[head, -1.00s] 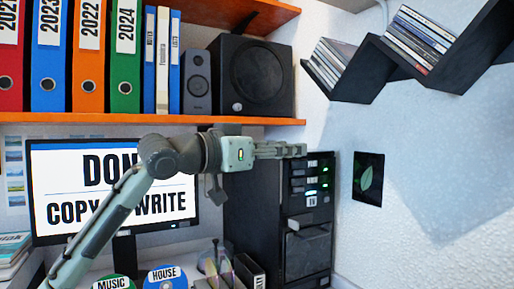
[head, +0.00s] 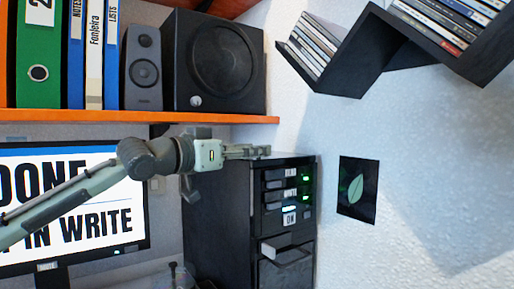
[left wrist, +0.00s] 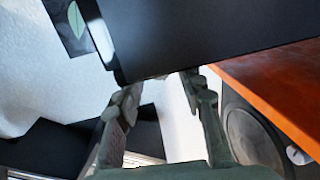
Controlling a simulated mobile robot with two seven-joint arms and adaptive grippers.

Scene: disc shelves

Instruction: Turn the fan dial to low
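I cannot make out a fan dial in either view. A tall black computer tower (head: 217,215) stands at the centre, with drive bays, green lights and a label that seems to read ON on its front. My left gripper (head: 262,152) is at the height of the tower's top edge; I cannot tell whether it touches. In the left wrist view, its two fingers (left wrist: 160,88) are apart with nothing between them. A large dark flat panel (left wrist: 200,35), probably the tower, fills the top just beyond the fingertips. My right gripper is not in view.
An orange shelf (head: 150,117) with folders and a speaker (head: 222,62) is above the gripper. A monitor (head: 75,205) stands left of the tower. A dark zigzag disc shelf (head: 400,50) hangs at the upper right. A leaf picture (head: 358,190) is on the wall.

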